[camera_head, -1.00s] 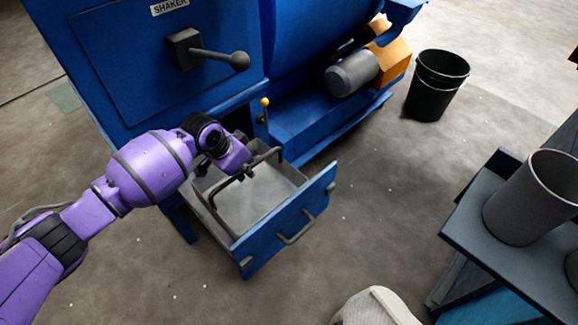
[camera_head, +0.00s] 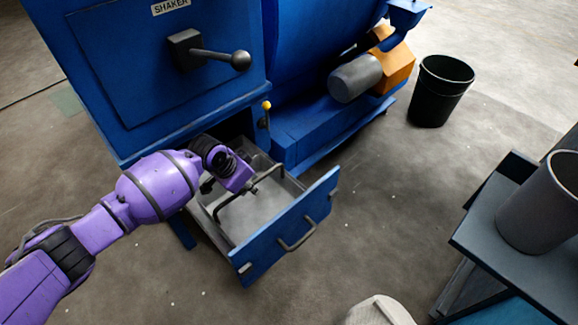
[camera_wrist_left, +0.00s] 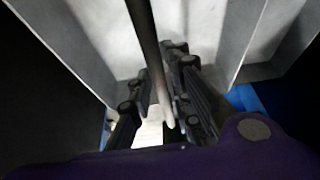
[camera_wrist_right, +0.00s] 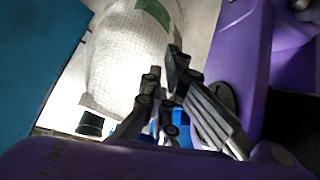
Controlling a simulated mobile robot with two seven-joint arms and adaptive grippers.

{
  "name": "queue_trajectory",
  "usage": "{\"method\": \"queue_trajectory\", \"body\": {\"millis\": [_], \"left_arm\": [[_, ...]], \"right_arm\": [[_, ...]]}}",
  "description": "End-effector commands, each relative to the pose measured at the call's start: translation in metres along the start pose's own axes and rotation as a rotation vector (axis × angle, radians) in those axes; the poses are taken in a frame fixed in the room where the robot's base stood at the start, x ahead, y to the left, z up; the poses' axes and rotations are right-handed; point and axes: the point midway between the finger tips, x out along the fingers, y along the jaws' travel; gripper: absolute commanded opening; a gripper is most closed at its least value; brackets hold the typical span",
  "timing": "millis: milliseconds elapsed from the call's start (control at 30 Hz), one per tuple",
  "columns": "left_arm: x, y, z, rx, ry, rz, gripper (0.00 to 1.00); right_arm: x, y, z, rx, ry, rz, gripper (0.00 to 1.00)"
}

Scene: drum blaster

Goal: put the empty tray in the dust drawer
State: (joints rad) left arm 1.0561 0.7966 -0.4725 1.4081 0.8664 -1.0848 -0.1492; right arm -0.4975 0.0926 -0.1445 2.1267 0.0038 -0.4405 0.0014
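The dust drawer (camera_head: 263,252) is pulled out of the blue machine, with its blue front and bar handle toward me. The empty light grey tray (camera_head: 252,211) is down inside the drawer, its dark bail handle (camera_head: 271,180) standing up. My left gripper (camera_head: 246,188) is over the tray. In the left wrist view its fingers (camera_wrist_left: 158,92) are shut on the tray's dark handle (camera_wrist_left: 144,30), one on each side of the bar. The tray's far bottom edge is hard to tell. My right gripper (camera_wrist_right: 165,85) shows only in its wrist view, fingers together and empty.
The blue shaker machine (camera_head: 130,95) stands behind the drawer, with a yellow-knobbed lever (camera_head: 266,106) beside the opening. A black bin (camera_head: 438,92) is at the back right. A dark cart (camera_head: 482,215) with a grey bucket (camera_head: 540,215) stands at right. A whitish sack (camera_wrist_right: 130,55) lies below my right gripper.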

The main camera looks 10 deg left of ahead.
Motion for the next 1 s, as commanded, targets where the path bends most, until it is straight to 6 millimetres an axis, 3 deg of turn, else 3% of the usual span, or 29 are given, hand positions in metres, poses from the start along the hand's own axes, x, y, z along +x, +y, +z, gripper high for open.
{"method": "queue_trajectory", "body": {"millis": [433, 700, 1000], "left_arm": [[-0.006, 0.0, 0.0, 0.0, -0.002, 0.0, 0.29], [-0.06, -0.002, -0.002, 0.001, 0.001, -0.003, 0.29], [-0.112, 0.0, -0.001, 0.0, -0.001, -0.001, 0.29]], "right_arm": [[-0.002, -0.002, -0.001, 0.012, 0.001, 0.002, 0.0], [-0.019, -0.001, -0.011, 0.013, 0.011, 0.005, 0.0], [-0.036, 0.0, -0.009, 0.024, 0.001, 0.01, 0.0]]}}
